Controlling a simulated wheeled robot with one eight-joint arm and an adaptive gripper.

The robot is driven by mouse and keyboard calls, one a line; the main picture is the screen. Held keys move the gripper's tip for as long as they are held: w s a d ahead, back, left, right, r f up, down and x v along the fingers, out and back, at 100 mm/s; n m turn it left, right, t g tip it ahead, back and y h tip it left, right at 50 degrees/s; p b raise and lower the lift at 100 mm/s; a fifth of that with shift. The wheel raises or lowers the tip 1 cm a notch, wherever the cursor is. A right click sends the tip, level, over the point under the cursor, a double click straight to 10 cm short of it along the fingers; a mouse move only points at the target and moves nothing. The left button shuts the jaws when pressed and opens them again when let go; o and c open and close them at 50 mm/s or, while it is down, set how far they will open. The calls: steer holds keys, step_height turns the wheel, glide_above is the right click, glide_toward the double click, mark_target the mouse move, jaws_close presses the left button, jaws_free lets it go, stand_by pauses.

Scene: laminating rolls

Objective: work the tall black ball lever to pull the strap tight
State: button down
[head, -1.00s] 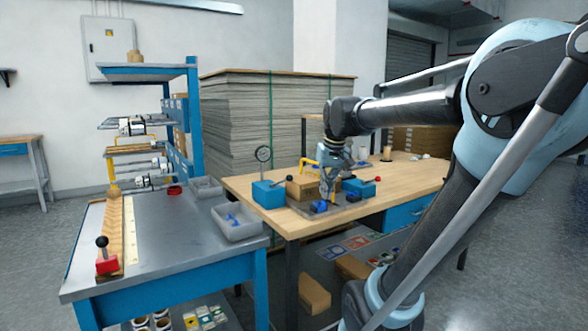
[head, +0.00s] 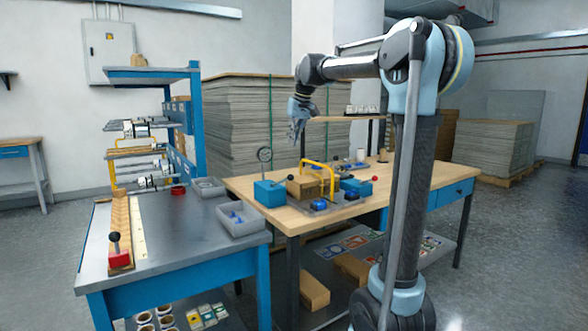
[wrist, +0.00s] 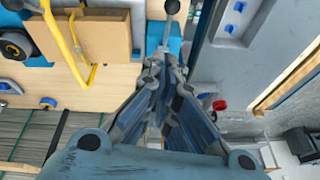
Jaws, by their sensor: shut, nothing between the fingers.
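A lever with a black ball on top (head: 114,237) stands upright on a red block at the near left of the metal-topped table. A second, shorter lever with a red ball (head: 375,178) leans out from a blue block on the wooden bench. A yellow bent bar (head: 318,162) arches over a cardboard box (head: 304,187) there; the bar also shows in the wrist view (wrist: 62,45). I cannot make out a strap for certain. My gripper (head: 296,139) is shut and empty, pointing down in the air above the back of the bench, apart from both levers.
A blue block (head: 270,194) with a round dial on a stem stands left of the box. A tall sheet stack (head: 235,120) is behind. Floor at right is clear.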

steer(key=shift+w+a+r, duration=0.45)
steer(key=shift+w+a, duration=0.1)
steer(key=shift+w, duration=0.1)
steer(key=shift+d+f, duration=0.1)
glide_above(282, 181)
steer(key=w+d, duration=0.1)
steer(key=w, duration=0.1)
step_height(282, 181, down, 10)
steer(key=shift+s+d+f, duration=0.25)
steer(key=shift+s+d, duration=0.05)
steer(key=shift+s, duration=0.3)
steer(key=shift+s+d+f, duration=0.2)
steer(key=shift+s+d, duration=0.1)
steer(key=shift+s, duration=0.3)
steer(key=shift+s+d+f, duration=0.25)
steer(key=shift+s+d, duration=0.05)
steer(key=shift+s, duration=0.3)
steer(key=shift+d, duration=0.1)
steer(key=shift+f, duration=0.15)
steer(key=shift+s+d+f+t, duration=0.1)
steer(key=shift+s+f+t, duration=0.1)
steer(key=shift+s+t, duration=0.1)
